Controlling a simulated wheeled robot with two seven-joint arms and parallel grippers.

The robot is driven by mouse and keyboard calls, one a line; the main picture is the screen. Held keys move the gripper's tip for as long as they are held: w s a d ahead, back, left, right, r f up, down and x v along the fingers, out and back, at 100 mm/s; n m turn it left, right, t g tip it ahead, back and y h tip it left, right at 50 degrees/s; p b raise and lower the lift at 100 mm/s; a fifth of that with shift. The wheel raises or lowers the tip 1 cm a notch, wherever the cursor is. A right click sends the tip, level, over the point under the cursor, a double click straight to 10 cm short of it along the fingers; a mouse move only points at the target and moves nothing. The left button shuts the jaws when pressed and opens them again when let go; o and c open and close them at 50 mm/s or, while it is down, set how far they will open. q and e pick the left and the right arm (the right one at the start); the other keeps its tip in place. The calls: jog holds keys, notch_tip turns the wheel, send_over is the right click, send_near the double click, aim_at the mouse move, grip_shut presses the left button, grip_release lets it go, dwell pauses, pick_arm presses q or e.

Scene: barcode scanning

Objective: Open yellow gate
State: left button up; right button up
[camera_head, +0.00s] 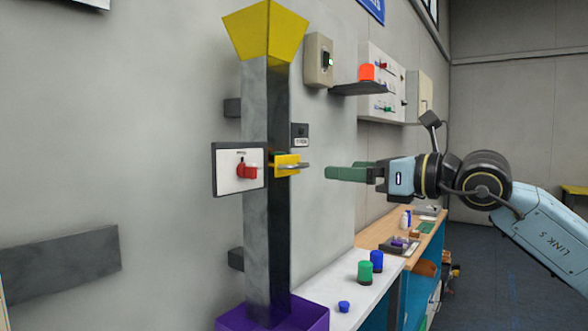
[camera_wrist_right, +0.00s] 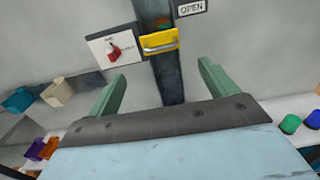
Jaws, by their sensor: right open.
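The yellow gate (camera_head: 287,164) is a small yellow plate with a grey handle bar on the grey column (camera_head: 266,220). In the right wrist view the yellow gate (camera_wrist_right: 160,42) shows ahead, between and beyond the fingers. My right gripper (camera_head: 345,172) has green fingers that point left at the gate, with a gap between them and the handle. The right wrist view shows my right gripper (camera_wrist_right: 160,88) open and empty, its fingers spread to either side of the column. My left gripper is in neither view.
A white panel with a red switch (camera_head: 246,171) is left of the gate. A yellow funnel (camera_head: 266,32) tops the column and a purple bin (camera_head: 308,312) stands at its foot. Green and blue cylinders (camera_head: 370,266) stand on the white counter (camera_head: 345,285). An OPEN sign (camera_wrist_right: 191,8) is above right.

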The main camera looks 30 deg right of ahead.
aim_at(303, 165)
jog(key=p+x, duration=0.9)
jog(key=x, duration=0.3)
jog(key=shift+r, duration=0.2)
pick_arm(q)
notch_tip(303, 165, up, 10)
jog(key=shift+p, duration=0.3)
pick_arm(e)
jog(key=shift+w+a+f, duration=0.15)
jog(key=shift+w+a, duration=0.1)
jog(key=shift+w, duration=0.35)
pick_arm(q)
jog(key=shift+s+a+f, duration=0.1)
pick_arm(e)
jog(key=shift+c, duration=0.4)
